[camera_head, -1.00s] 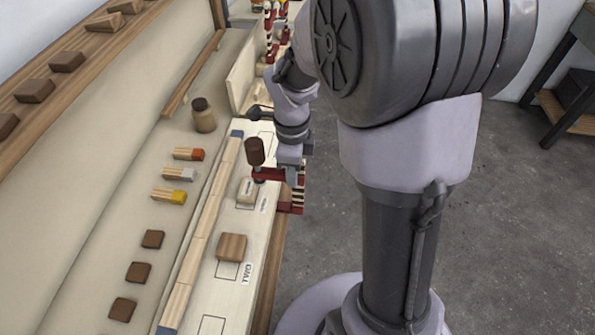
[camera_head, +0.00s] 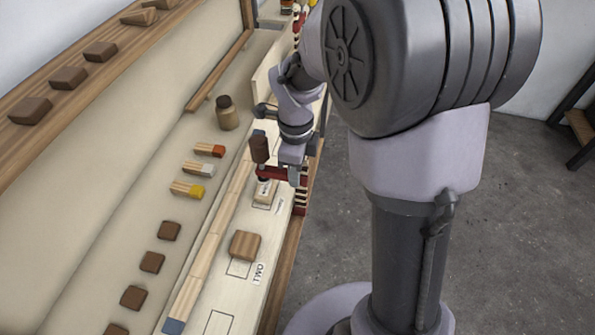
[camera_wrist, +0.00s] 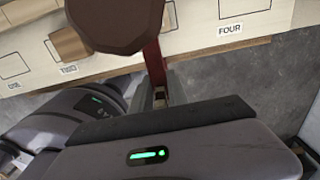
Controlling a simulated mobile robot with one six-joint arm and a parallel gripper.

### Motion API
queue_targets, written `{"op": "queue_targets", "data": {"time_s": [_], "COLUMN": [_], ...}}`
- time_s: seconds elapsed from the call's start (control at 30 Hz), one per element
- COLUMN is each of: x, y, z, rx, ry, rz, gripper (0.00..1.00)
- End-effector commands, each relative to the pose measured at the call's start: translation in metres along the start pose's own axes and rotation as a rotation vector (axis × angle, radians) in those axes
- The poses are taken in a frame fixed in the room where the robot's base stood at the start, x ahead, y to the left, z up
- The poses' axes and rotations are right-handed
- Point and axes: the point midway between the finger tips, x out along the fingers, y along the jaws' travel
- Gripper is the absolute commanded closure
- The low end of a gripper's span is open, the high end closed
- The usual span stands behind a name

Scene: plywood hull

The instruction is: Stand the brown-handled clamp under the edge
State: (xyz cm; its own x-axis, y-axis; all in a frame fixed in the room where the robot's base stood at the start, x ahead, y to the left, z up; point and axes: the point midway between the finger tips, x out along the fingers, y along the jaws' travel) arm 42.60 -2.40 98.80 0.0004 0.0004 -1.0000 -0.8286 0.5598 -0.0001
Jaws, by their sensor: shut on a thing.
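The brown-handled clamp has a dark brown handle (camera_head: 259,148) and a red frame (camera_head: 273,173). My gripper (camera_head: 293,170) is shut on it at the bench's front edge (camera_head: 290,240). The handle stands upright above a pale block (camera_head: 266,192) on the labelled board. I cannot tell whether the clamp touches the block or the edge. In the wrist view the round handle end (camera_wrist: 115,18) is large at the top, and the red bar (camera_wrist: 153,60) runs down to my gripper (camera_wrist: 160,97). The handle hides part of the board there.
A brown block (camera_head: 245,245) sits near the TWO label. Blocks with red, white and yellow ends (camera_head: 187,189), dark brown blocks (camera_head: 152,262) and a jar (camera_head: 227,114) stand on the left. More red clamps (camera_head: 299,18) are at the far end. Floor right of the bench is clear.

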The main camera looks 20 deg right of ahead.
Motion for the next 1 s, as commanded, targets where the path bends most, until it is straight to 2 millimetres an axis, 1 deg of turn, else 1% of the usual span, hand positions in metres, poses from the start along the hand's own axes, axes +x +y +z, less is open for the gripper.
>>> {"op": "queue_targets", "data": {"time_s": [0.27, 0.3, 0.4, 0.7, 0.77, 0.83, 0.87, 1.0], "x": [0.000, 0.000, 0.000, -0.002, -0.009, -0.026, -0.036, -0.086], "y": [0.000, 0.000, 0.000, 0.000, 0.000, 0.000, 0.000, -0.001], "z": [0.000, 0.000, 0.000, 0.000, 0.000, 0.000, 0.000, 0.001], "rx": [0.000, 0.000, 0.000, 0.000, 0.000, -0.001, 0.000, 0.000], "ry": [0.000, 0.000, 0.000, 0.000, 0.000, -0.002, -0.002, -0.003], "rz": [-0.001, -0.001, -0.001, 0.000, 0.000, -0.002, -0.002, -0.004], "gripper": [1.00, 0.72, 0.55, 0.55, 0.55, 0.55, 0.55, 0.55]}}
